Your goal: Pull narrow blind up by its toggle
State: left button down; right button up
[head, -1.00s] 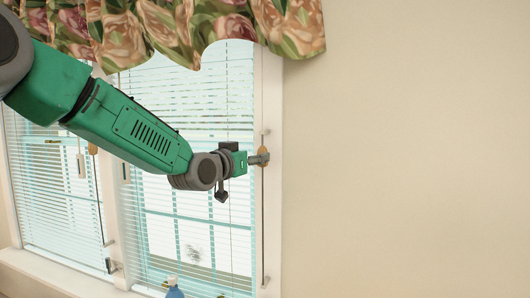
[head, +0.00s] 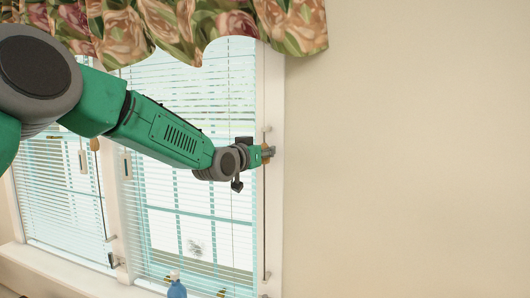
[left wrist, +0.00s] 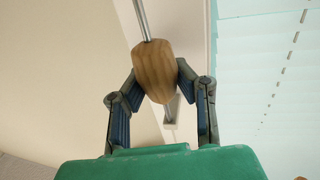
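A brown wooden toggle (left wrist: 154,72) sits on a thin metal rod, which runs up and down beside the window's right frame. In the left wrist view it lies between the two fingers of my left gripper (left wrist: 157,70), whose bent tips seem to press on its sides. In the head view my left gripper (head: 267,153) is at the rod, and only a little of the toggle shows. A white slatted blind (head: 215,95) hangs behind my arm, with its slats down over the glass. My right gripper is not in view.
Another blind (head: 50,180) hangs to the left, with a second wooden toggle (head: 95,144) on its own rod. A floral valance (head: 215,22) hangs above. A blue bottle (head: 177,290) stands by the sill (head: 60,275). The wall (head: 410,150) at right is bare.

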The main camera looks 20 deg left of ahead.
pick_arm(q)
jog(key=shift+f, duration=0.1)
notch_tip(320, 180, down, 34)
jog(key=b, duration=1.6)
jog(key=shift+f, duration=0.15)
jog(key=shift+f+b, duration=0.45)
jog(key=shift+f, duration=0.2)
jog(key=shift+s+f, duration=0.1)
jog(key=c, duration=1.2)
grip_release()
jog(key=shift+a+r, duration=0.1)
jog(key=shift+r, duration=0.1)
jog(key=shift+s, duration=0.15)
jog(key=v, duration=1.1)
jog(key=shift+s+a+f, duration=0.15)
jog(key=shift+s, duration=0.1)
